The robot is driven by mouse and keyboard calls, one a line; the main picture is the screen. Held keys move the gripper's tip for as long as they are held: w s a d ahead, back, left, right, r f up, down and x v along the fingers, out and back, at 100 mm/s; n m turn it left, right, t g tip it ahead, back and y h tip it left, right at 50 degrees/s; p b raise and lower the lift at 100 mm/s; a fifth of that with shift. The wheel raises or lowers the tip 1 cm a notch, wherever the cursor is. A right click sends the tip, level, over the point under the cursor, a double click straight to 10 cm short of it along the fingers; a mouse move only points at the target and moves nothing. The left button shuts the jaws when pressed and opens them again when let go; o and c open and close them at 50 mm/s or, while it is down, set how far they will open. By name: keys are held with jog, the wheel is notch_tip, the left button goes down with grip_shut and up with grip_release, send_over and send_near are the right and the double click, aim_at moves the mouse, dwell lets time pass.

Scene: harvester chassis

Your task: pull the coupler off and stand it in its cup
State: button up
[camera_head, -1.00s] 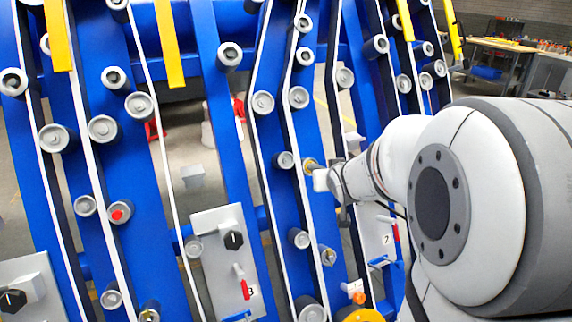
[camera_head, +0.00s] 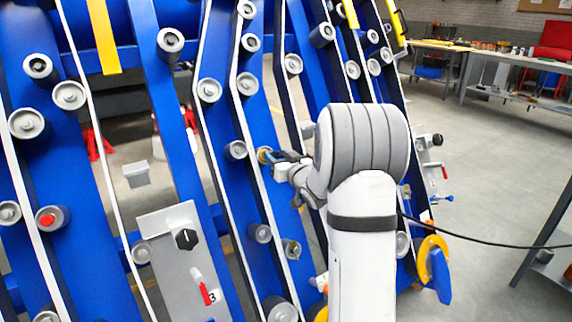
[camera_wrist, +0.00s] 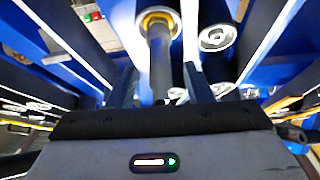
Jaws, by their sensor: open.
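In the wrist view, a dark cylindrical piece that looks like the coupler (camera_wrist: 160,65) sticks out from a brass-yellow ring on a pale round fitting. My gripper (camera_wrist: 161,88) is open, with one dark finger on each side of this piece and gaps visible between. In the head view, the yellow ring (camera_head: 264,155) shows on a blue rail, and my gripper (camera_head: 279,164) is right beside it. The coupler is mostly hidden there by the gripper. I cannot pick out the cup with certainty in either view.
Tall blue chassis rails (camera_head: 205,140) carry many grey rollers (camera_head: 209,90). A grey panel (camera_head: 178,255) with a black knob and red lever stands at lower left. A black cable (camera_head: 480,243) crosses the right side. Workbenches (camera_head: 515,62) stand behind open floor.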

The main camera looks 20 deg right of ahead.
jog(key=shift+w+a, duration=0.15)
jog(key=shift+w, duration=0.9)
grip_shut()
